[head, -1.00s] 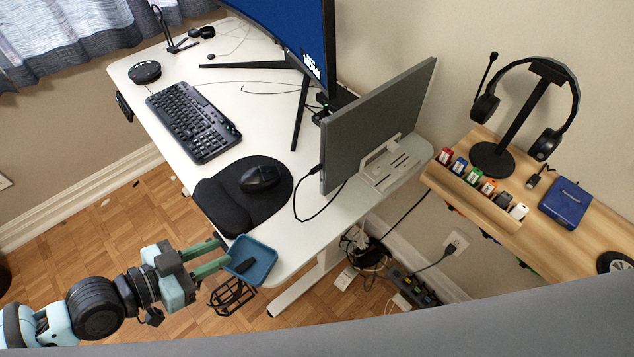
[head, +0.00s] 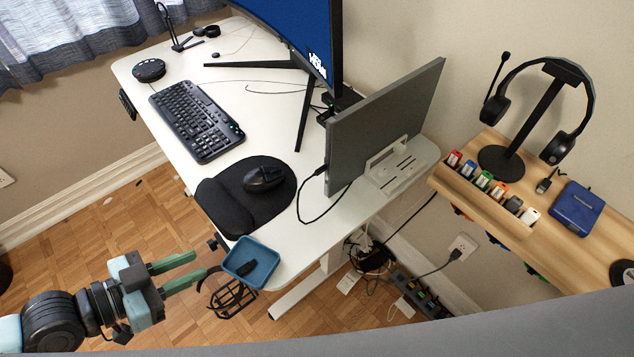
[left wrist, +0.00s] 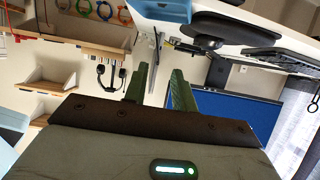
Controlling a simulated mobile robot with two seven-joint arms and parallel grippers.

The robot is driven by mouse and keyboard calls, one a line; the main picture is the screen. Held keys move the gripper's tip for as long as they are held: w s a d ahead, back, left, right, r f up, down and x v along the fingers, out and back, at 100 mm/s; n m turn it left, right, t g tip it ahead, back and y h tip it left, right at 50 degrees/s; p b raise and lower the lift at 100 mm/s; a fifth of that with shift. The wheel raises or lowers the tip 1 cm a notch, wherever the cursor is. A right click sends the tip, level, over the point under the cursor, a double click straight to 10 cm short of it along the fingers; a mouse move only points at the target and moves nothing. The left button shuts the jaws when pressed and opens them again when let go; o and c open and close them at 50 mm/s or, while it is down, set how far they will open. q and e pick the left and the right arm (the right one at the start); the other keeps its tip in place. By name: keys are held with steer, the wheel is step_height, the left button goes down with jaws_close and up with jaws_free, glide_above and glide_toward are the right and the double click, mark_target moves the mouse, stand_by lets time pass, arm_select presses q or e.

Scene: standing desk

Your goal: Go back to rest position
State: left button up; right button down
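My left gripper (head: 194,269) is at the lower left of the head view, off the near edge of the white desk. Its two green fingers are apart with nothing between them. The fingers also show in the left wrist view (left wrist: 158,92), apart and empty. A blue tray (head: 262,273) sits at the desk's near corner, just right of the fingertips, with a small dark object (head: 243,268) in it. My right gripper is in neither view.
The white desk (head: 283,238) holds a mouse (head: 262,178) on a black pad, a keyboard (head: 196,120) and monitors. A wire basket (head: 228,298) hangs below the tray. A wooden shelf (head: 560,235) with a headset stands at the right. Floor left of the desk is open.

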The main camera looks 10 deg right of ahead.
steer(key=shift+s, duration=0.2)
